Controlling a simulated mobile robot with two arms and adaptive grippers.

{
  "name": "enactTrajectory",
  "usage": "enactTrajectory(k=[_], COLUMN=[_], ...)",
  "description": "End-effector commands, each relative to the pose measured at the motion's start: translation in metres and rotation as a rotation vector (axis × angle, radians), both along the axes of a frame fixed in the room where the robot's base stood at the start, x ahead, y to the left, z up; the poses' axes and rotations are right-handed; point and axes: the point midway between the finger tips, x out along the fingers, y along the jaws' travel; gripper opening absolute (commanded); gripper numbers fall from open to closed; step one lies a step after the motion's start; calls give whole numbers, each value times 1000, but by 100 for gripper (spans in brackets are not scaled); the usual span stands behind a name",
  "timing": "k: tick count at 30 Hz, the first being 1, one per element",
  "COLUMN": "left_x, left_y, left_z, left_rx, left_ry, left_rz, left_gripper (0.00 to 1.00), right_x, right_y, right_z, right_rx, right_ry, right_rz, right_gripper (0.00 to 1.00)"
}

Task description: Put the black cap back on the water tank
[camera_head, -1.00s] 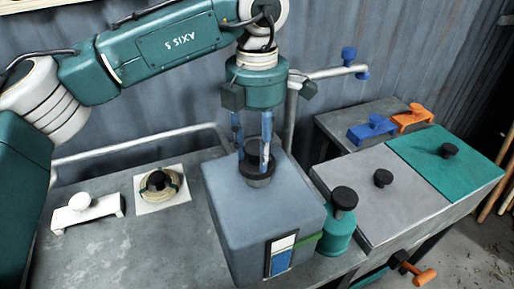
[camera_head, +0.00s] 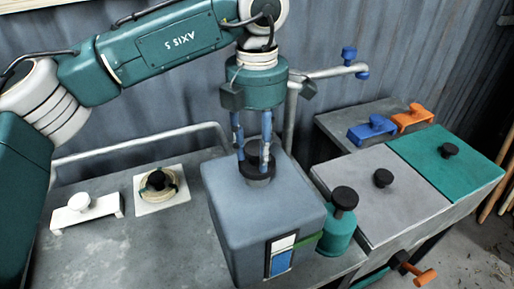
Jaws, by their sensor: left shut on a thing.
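The water tank (camera_head: 245,215) is a large blue-grey box at the front edge of the table, with a white and blue label on its front. The black cap (camera_head: 258,174) is at the round opening on top of the tank. It looks level, but I cannot tell whether it is fully seated. My left gripper (camera_head: 254,163) points straight down over the tank, its two blue fingers shut on the black cap. My right gripper is not in view.
A teal bottle with a black top (camera_head: 339,227) stands right beside the tank. A white handled block (camera_head: 87,212) and a white plate with a black knob (camera_head: 160,187) lie to the left. Grey (camera_head: 350,170) and teal (camera_head: 455,175) lidded boxes are at right. A pipe runs behind.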

Motion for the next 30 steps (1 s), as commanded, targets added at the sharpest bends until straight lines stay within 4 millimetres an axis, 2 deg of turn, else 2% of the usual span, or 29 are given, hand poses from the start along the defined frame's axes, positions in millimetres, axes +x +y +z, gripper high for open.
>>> enactTrajectory(k=[29,30], left_x=[0,0], left_y=[0,0], left_z=[-1,-1], left_rx=[0,0], left_ry=[0,0], left_rz=[0,0], left_gripper=[12,42], right_x=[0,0], right_y=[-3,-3], right_z=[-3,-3], right_rx=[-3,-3], right_ry=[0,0], right_rz=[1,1], right_gripper=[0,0])
